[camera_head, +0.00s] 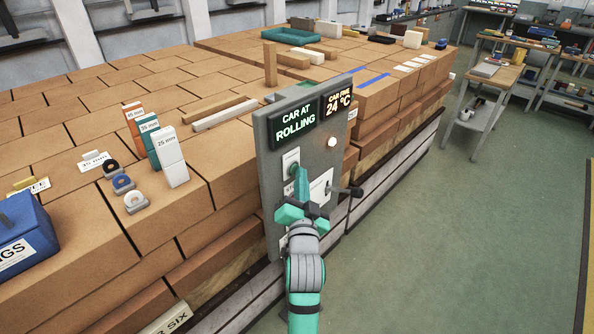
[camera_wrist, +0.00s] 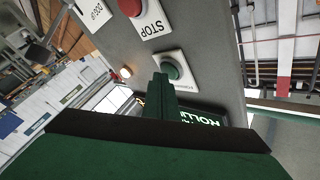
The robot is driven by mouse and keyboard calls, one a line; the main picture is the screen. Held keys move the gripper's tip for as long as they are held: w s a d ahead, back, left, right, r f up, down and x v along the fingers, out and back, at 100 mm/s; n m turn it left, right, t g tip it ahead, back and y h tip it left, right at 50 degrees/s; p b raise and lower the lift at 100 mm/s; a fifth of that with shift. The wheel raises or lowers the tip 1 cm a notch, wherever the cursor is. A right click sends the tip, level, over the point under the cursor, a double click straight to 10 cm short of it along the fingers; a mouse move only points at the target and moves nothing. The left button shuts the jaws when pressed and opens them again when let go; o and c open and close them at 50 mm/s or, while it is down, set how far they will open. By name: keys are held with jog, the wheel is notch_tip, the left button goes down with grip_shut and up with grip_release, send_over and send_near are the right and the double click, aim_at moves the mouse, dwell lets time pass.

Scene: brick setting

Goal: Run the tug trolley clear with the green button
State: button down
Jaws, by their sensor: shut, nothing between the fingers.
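The green button (camera_head: 294,169) sits on a pale plate on the upright grey control panel (camera_head: 262,150). In the wrist view the green button (camera_wrist: 174,69) is partly covered by my fingers. My gripper (camera_head: 301,172) is shut and empty, its tips (camera_wrist: 160,78) close in front of the green button; I cannot tell whether they touch it. A red STOP button (camera_wrist: 131,6) is on the same panel in the wrist view. The panel's display (camera_head: 296,123) reads "CAR AT ROLLING". I cannot pick out a tug trolley.
A black-knobbed lever (camera_head: 354,191) sticks out at the panel's right, and a lamp (camera_head: 332,142) glows above it. Stacked bricks (camera_head: 70,130) bearing sample boxes and labels lie behind the panel. Open green floor (camera_head: 480,230) is at the right, with shelved carts (camera_head: 492,80) beyond.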

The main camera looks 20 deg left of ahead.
jog(key=shift+d, duration=0.1)
jog(key=shift+s+d, duration=0.3)
jog(key=shift+d, duration=0.4)
